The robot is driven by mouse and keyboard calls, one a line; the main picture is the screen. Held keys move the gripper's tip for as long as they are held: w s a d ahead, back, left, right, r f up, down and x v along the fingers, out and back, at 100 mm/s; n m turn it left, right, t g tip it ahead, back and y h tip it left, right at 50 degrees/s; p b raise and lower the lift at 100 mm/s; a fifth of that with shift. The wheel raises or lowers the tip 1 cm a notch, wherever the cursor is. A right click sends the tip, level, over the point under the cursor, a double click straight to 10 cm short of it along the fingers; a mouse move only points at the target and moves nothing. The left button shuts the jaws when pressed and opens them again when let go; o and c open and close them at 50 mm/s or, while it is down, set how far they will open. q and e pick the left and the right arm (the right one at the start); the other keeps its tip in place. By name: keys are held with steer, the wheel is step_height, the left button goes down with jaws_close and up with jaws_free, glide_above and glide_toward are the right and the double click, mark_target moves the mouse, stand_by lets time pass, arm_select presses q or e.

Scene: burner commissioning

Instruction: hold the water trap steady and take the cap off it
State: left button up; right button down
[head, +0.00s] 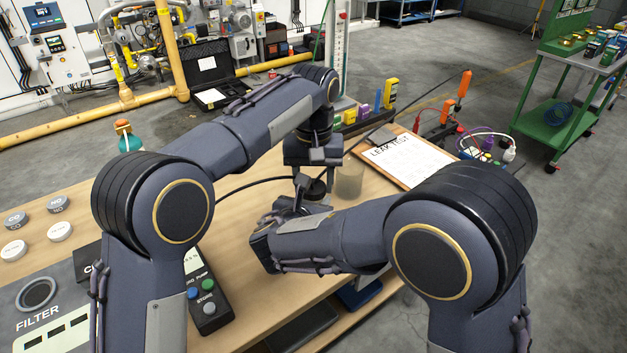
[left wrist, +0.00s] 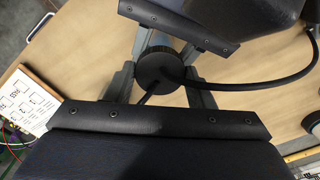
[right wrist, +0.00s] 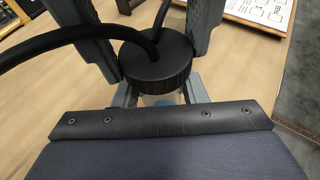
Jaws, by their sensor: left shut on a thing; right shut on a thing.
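The water trap's black ribbed cap (head: 315,188) is near the middle of the table, with black hoses at its top; it also shows in the left wrist view (left wrist: 158,70) and the right wrist view (right wrist: 156,62). My left gripper (head: 312,178) comes down from above and is shut on the cap, its fingers at either side. My right gripper (head: 302,203) comes in low from the front and is shut on the trap's body (right wrist: 158,99) below the cap. Most of the body is hidden by fingers and cap. I cannot tell whether the cap is still seated.
A translucent cup (head: 349,183) stands just right of the trap. The leak test clipboard (head: 412,160) lies behind it to the right. A dark handset with buttons (head: 206,300) and a filter panel (head: 62,312) are at the front left. A teal bottle (head: 130,141) stands at the left.

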mark_target(313, 186)
arm_select(q)
steer(key=shift+r, duration=0.15)
stand_by(0.5)
steer(key=shift+r, duration=0.95)
steer(key=shift+r, duration=2)
arm_select(e)
steer(key=c, duration=0.8)
jaws_free()
